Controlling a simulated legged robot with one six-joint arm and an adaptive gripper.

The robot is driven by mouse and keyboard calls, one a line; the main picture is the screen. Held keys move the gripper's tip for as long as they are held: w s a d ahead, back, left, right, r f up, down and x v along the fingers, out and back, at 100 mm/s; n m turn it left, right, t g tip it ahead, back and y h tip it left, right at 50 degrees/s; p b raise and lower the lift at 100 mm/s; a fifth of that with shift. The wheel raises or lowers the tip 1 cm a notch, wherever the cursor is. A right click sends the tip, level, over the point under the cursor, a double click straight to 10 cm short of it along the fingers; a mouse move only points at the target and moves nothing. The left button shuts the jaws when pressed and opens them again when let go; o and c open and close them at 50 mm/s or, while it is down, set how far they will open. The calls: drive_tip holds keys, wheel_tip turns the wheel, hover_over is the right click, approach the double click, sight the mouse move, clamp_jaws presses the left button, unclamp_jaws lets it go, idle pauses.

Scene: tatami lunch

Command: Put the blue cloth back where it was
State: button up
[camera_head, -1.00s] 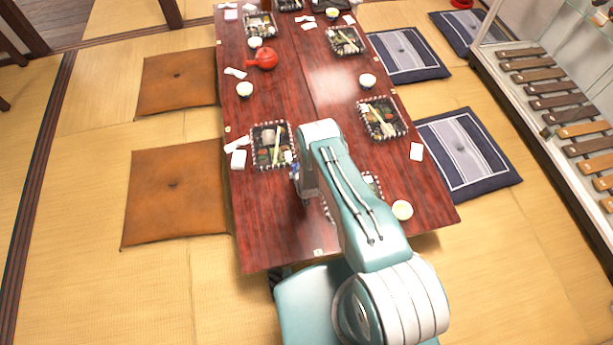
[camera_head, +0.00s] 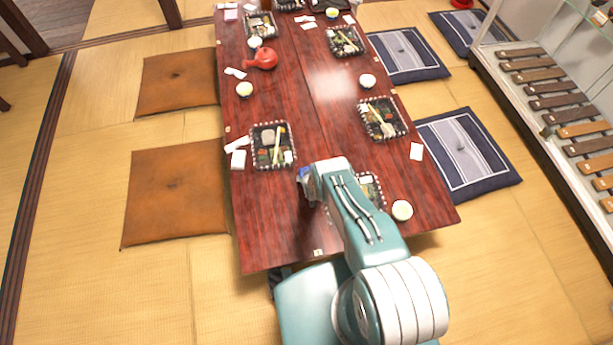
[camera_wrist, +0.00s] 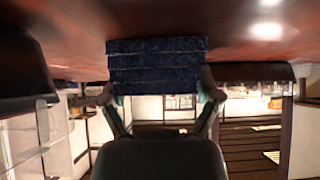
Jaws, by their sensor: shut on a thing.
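The blue cloth (camera_wrist: 156,66) is a dark blue folded strip held between the two fingers of my gripper (camera_wrist: 161,97) in the wrist view. The wrist view is turned over, with the red-brown table top along its upper edge and the cloth close to it. I cannot tell whether the cloth touches the table. In the head view only a small blue bit of the cloth (camera_head: 304,174) shows at the left side of my arm's end, over the near part of the table (camera_head: 275,215). My arm hides most of my gripper there.
A lunch tray (camera_head: 368,183) is partly hidden behind my arm, with a cup (camera_head: 402,210) to its right. The near left table top is bare. Floor cushions (camera_head: 175,190) flank the table.

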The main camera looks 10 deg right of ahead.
drive_tip(key=o, duration=0.9)
drive_tip(key=shift+c, duration=0.2)
drive_tip(key=shift+r, duration=0.1)
